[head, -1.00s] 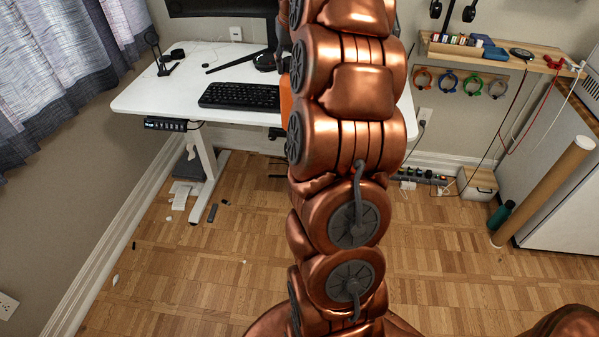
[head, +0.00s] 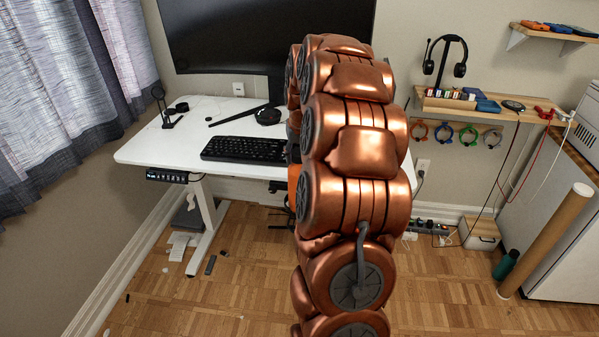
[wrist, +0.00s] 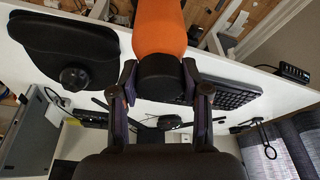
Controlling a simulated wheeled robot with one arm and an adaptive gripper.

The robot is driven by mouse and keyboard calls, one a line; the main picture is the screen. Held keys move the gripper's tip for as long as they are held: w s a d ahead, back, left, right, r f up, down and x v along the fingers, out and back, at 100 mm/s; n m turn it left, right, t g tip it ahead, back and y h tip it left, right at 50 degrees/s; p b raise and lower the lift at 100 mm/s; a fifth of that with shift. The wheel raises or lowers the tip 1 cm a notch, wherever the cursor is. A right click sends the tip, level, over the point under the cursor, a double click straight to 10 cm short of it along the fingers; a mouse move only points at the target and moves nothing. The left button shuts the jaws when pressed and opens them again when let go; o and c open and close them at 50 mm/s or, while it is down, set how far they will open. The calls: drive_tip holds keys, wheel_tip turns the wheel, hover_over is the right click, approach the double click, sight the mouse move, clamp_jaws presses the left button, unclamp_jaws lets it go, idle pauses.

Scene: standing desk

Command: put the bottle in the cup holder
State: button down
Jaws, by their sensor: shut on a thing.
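In the wrist view the bottle (wrist: 160,28) is orange with a black end, and my gripper (wrist: 160,72) is shut on that black end. In the head view only a sliver of the orange bottle (head: 293,182) shows at the left edge of my copper arm, by the desk's front edge. My arm hides the gripper there.
The white desk (head: 150,148) carries a keyboard (head: 243,150) and a small black stand (head: 165,108), below a large monitor (head: 265,35). A green bottle (head: 506,264) and a cardboard tube (head: 545,240) stand right on the floor. Floor left of my arm is mostly open.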

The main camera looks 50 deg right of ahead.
sight(299, 173)
drive_tip(key=shift+f, duration=3.3)
drive_tip(key=c, duration=0.6)
unclamp_jaws()
drive_tip(key=shift+o, duration=0.2)
